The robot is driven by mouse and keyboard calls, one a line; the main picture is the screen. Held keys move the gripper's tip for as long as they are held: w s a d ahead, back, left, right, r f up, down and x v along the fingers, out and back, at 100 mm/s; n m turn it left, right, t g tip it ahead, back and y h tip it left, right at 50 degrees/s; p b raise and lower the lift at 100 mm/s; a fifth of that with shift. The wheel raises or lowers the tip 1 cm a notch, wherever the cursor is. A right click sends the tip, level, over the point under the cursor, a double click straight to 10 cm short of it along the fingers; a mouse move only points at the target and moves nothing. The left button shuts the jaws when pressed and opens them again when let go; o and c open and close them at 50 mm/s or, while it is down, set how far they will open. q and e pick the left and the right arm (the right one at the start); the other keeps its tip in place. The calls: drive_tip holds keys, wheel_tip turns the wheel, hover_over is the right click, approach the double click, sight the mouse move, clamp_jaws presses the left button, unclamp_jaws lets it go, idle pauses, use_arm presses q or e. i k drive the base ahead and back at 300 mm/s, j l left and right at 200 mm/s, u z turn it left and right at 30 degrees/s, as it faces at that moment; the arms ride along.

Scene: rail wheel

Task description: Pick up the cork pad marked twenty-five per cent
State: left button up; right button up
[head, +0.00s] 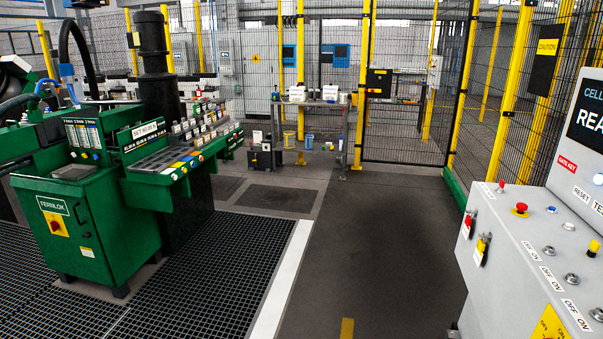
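I cannot make out a cork pad marked twenty-five per cent anywhere in the head view. Small items stand on a grey bench (318,104) at the back, too small to identify. Rows of small pieces and labels sit on the sloped top of the green machine (160,158) at the left, and their markings are too small to read as percentages. Neither of my grippers shows in this view.
A grey control console (508,238) with buttons and keys stands close at the right. Yellow-posted mesh fencing (405,130) closes the back. Dark grating (190,285) covers the left floor. The grey floor (375,245) in the middle is clear up to the bench.

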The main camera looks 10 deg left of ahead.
sight(206, 137)
drive_tip(key=i+j+u, duration=0.15)
drive_tip(key=i+u, duration=0.2)
drive_tip(key=i, duration=0.35)
drive_tip(key=i+u, duration=0.35)
drive_tip(key=i, duration=0.35)
drive_tip(key=i+l+u, duration=0.3)
drive_tip(key=i, duration=0.4)
drive_tip(key=i+j, duration=0.1)
drive_tip(key=i, duration=0.35)
drive_tip(key=i+j+z, duration=0.15)
drive_tip(key=i, duration=0.25)
drive_tip(key=i+j, duration=0.1)
drive_tip(key=i, duration=0.3)
